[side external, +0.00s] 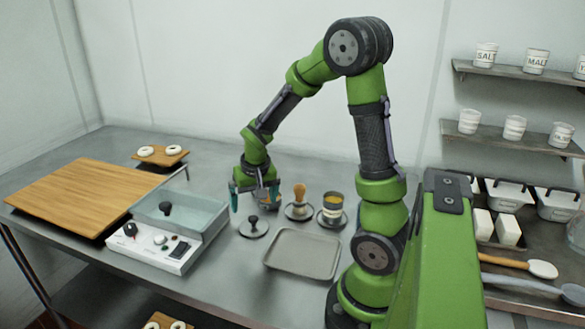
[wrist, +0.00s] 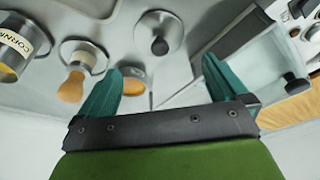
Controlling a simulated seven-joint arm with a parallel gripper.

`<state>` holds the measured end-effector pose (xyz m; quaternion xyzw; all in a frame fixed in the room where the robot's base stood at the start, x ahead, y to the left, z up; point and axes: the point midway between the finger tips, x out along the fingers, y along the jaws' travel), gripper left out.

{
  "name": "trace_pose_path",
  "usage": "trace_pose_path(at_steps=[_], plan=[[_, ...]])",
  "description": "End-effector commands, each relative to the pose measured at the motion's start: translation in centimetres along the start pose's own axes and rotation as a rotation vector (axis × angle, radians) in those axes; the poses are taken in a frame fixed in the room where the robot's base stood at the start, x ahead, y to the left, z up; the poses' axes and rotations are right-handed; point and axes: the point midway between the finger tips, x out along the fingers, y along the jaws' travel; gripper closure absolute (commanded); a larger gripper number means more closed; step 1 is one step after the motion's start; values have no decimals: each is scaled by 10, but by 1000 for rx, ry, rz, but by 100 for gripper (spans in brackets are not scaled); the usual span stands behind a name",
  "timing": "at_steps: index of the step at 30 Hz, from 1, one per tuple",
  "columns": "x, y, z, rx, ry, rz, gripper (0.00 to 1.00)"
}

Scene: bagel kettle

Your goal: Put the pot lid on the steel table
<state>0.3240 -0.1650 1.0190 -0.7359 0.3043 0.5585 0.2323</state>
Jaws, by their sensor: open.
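A grey tray (side external: 303,253) lies to the right. A wooden-handled tool (side external: 299,194) and a labelled can (side external: 333,204) stand behind the tray.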

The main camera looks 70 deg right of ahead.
Motion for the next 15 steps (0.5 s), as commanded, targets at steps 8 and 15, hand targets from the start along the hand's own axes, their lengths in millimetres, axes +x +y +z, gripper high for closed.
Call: trace_pose_path(at_steps=[8, 15], plan=[[-36, -1, 0, -2, 4, -4, 0], [-95, -36, 32, -77, 57, -149, 0]])
